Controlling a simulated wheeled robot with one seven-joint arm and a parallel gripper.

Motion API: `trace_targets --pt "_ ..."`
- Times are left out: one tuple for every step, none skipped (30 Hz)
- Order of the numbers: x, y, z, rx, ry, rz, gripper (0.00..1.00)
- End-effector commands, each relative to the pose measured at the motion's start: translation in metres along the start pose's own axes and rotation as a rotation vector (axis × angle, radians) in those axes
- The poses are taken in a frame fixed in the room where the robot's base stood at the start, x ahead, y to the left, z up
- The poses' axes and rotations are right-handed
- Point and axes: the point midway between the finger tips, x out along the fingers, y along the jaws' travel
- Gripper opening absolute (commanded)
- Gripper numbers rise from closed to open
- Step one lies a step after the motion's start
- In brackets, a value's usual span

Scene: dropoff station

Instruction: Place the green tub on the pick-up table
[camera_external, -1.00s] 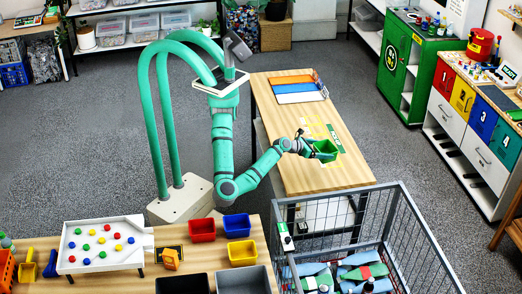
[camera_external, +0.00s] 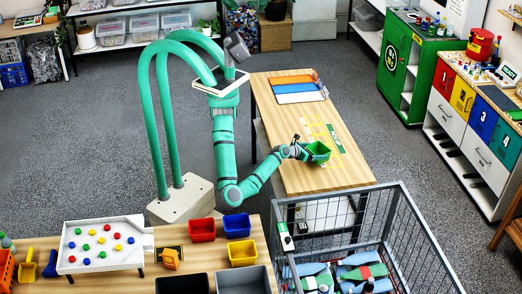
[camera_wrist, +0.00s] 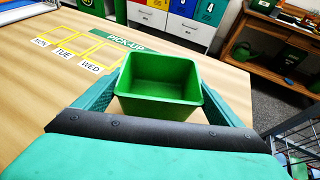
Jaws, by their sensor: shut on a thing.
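The green tub (camera_external: 317,152) is at the end of my arm, over the right part of the pick-up table (camera_external: 306,181). In the wrist view the green tub (camera_wrist: 160,82) is upright and empty, its open top facing up, between my two teal fingers. My gripper (camera_external: 309,152) is shut on it. The tub's underside is hidden, so I cannot tell whether it touches the tabletop. The pick-up sign (camera_wrist: 113,40) and yellow outlined day squares (camera_wrist: 72,45) lie on the table to the left of the tub in the wrist view.
Blue, orange and white strips (camera_external: 297,92) lie at the table's far end. A wire cage cart (camera_external: 372,215) with bottles stands close to the near end. Red, blue and yellow tubs (camera_external: 202,230) sit on the front table.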

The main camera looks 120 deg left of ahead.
Motion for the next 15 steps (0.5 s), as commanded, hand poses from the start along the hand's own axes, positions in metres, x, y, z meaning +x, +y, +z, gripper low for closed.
trace_targets --pt "0.002 0.000 -0.006 0.003 0.000 -0.001 0.67" --pt "0.004 -0.001 -0.010 0.003 0.000 -0.002 0.67" --pt "0.006 -0.001 -0.016 0.005 0.001 -0.003 0.67" --pt "0.008 -0.001 -0.020 0.004 0.001 -0.002 0.67" --pt "0.009 0.000 -0.023 0.003 0.001 -0.001 0.67" --pt "0.011 -0.001 -0.027 0.004 0.000 -0.002 0.67" --pt "0.012 -0.001 -0.029 0.003 0.000 -0.002 0.67" --pt "0.012 0.000 -0.030 0.003 0.001 -0.001 0.67" --pt "0.012 0.000 -0.030 0.002 0.000 -0.001 0.67" --pt "0.012 0.000 -0.030 0.001 0.000 -0.001 0.67" --pt "0.012 0.000 -0.030 0.001 0.000 -0.001 0.67" --pt "0.012 0.000 -0.029 0.001 0.000 0.000 0.67" --pt "0.012 0.000 -0.029 0.001 0.000 0.000 0.67" --pt "0.012 0.000 -0.029 0.001 0.000 0.000 0.67" --pt "0.012 0.000 -0.030 0.001 0.000 0.000 0.67"
